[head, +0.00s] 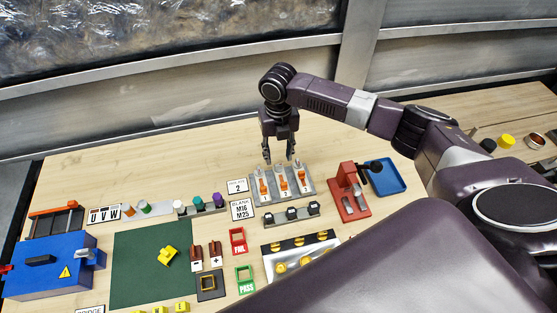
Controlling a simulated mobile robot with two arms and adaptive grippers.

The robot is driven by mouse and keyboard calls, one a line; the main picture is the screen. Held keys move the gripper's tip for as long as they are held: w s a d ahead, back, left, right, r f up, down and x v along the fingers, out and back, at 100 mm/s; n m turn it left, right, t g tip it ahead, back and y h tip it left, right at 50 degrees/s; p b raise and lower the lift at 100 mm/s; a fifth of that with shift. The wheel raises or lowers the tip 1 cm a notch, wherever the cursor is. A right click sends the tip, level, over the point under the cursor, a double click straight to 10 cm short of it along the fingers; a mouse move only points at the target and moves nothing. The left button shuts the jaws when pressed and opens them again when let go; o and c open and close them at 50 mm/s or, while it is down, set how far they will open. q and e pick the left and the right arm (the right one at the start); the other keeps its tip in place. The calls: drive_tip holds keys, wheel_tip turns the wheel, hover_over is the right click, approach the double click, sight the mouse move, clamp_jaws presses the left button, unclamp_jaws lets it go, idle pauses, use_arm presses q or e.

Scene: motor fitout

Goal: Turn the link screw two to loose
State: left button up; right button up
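A grey block (310,194) at the middle back of the table carries a row of three orange-topped pieces on white numbered plates. The middle orange piece (282,182) seems to be number two; the digits are small. I cannot tell how any of them is turned. My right gripper (279,158) points down just above and behind this row. Its two fingers are apart with nothing between them. My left gripper is not in view.
A grey rack with black pieces (285,216) lies in front. The table behind is clear.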

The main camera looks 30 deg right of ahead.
sight(279, 165)
wheel_tip(279, 165, up, 8)
idle(0.7)
